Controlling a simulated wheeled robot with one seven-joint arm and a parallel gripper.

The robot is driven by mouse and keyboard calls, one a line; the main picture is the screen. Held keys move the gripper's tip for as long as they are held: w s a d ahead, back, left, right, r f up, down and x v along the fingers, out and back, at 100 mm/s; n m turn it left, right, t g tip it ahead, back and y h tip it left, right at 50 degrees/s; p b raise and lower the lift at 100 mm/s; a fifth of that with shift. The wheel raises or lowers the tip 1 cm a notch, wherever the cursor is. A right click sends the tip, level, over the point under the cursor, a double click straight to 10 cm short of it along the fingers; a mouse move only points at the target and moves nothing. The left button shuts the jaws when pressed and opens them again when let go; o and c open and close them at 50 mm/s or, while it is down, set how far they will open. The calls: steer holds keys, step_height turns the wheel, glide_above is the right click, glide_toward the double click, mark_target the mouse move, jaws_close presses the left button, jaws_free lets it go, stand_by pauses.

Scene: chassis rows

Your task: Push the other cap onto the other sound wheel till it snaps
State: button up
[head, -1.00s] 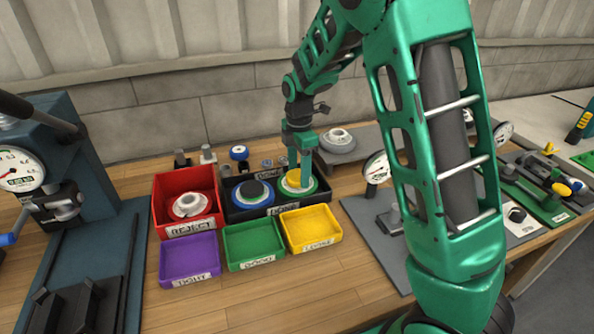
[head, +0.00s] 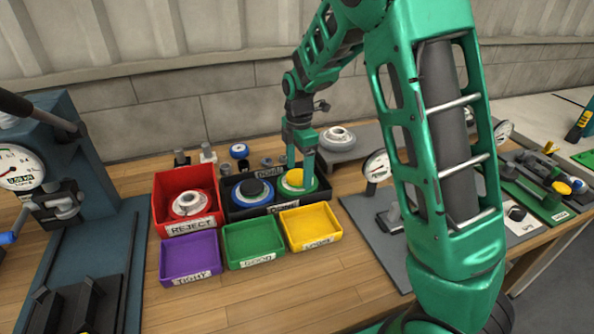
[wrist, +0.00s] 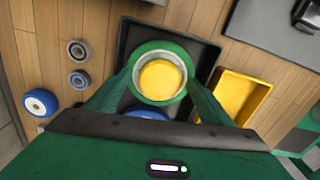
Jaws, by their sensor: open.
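The green wheel (head: 313,184) lies flat in the black DONE tray (head: 240,214). The yellow cap (head: 292,178) sits in its centre. The wrist view shows the yellow cap (wrist: 160,80) inside a silver ring within the green wheel (wrist: 160,100); I cannot tell whether it is fully seated. My gripper (head: 298,176) is open above the green wheel, with one finger to each side of it in the wrist view (wrist: 161,88). Whether the fingers touch it is unclear. The blue wheel with a dark cap (head: 251,189) lies to its left in the same tray.
The red REJECT bin (head: 170,215) holds a pale, red-rimmed wheel. Empty purple (head: 190,258), green (head: 252,243) and yellow (head: 310,226) bins stand in front. A small blue wheel (head: 239,151) and bearings (wrist: 77,50) lie behind. A gauge stand (head: 376,166) is right.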

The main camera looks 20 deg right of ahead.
step_height(320, 180, up, 10)
steer(key=shift+r, duration=0.25)
stand_by(0.6)
steer(key=s+d+m, duration=0.5)
steer(key=s+m, duration=0.3)
steer(key=s, duration=0.4)
steer(key=s+d+m, duration=0.6)
steer(key=s+m, duration=0.3)
steer(key=s, duration=0.3)
steer(key=s+d+m, duration=0.5)
steer(key=s+m, duration=0.3)
steer(key=s, duration=0.4)
steer(key=shift+s+d+f+m, duration=0.2)
steer(key=shift+d+f+m, duration=0.2)
steer(key=shift+f, duration=0.05)
steer(key=shift+w, duration=0.15)
